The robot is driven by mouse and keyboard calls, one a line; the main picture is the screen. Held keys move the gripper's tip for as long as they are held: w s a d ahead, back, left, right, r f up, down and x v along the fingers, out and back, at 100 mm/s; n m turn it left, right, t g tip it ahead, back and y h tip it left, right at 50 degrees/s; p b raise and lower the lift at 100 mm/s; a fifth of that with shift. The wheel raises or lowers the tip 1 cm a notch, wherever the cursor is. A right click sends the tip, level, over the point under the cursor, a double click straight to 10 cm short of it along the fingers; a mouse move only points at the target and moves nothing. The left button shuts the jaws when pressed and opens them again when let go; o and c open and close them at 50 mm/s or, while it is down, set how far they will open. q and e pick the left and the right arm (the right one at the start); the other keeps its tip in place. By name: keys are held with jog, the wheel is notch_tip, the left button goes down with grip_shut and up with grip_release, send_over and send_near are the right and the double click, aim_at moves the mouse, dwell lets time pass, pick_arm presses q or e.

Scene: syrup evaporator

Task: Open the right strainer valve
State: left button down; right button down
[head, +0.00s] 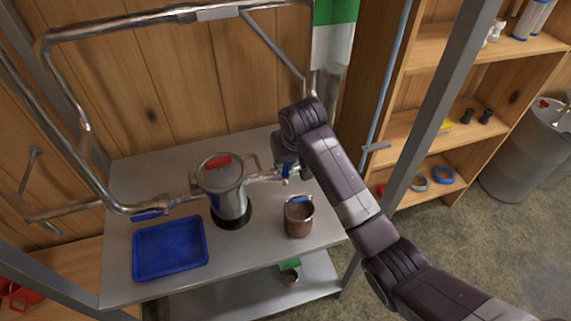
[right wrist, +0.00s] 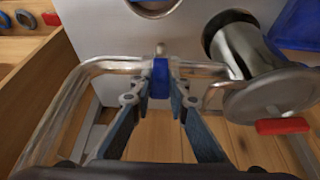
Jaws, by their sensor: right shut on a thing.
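The strainer is a metal canister (head: 222,185) with a red-handled lid, standing on the grey table with pipes running off both sides. The right strainer valve has a blue handle (head: 287,171) on the pipe to the canister's right. In the right wrist view the blue handle (right wrist: 160,78) sits between my fingertips and lies across the pipe. My right gripper (right wrist: 161,92) is shut on this handle; its fingers are partly hidden by my arm in the head view. The left valve's blue handle (head: 149,215) lies along the left pipe. My left gripper is in neither view.
A blue tray (head: 170,249) lies at the table's front left. A grey post (head: 440,100) rises right of my arm, before wooden shelves (head: 425,123). A metal drum (head: 527,150) stands far right.

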jog(key=shift+d, duration=0.1)
jog(key=shift+w+d+f+m+g+y, duration=0.25)
jog(key=shift+d+y, duration=0.4)
jog(key=shift+y, duration=0.4)
jog(key=shift+w+d+f+m+g+y, duration=0.25)
jog(key=shift+d+y, duration=0.45)
jog(key=shift+y, duration=0.4)
jog(key=shift+w+d+f+m+g+y, duration=0.1)
jog(key=shift+w+d+m+g+y, duration=0.15)
jog(key=shift+d+y, duration=0.6)
jog(key=shift+a+y, duration=0.15)
jog(key=shift+y, duration=0.15)
jog(key=c, duration=1.8)
grip_release()
jog(key=shift+c, duration=0.2)
notch_tip(320, 180, up, 10)
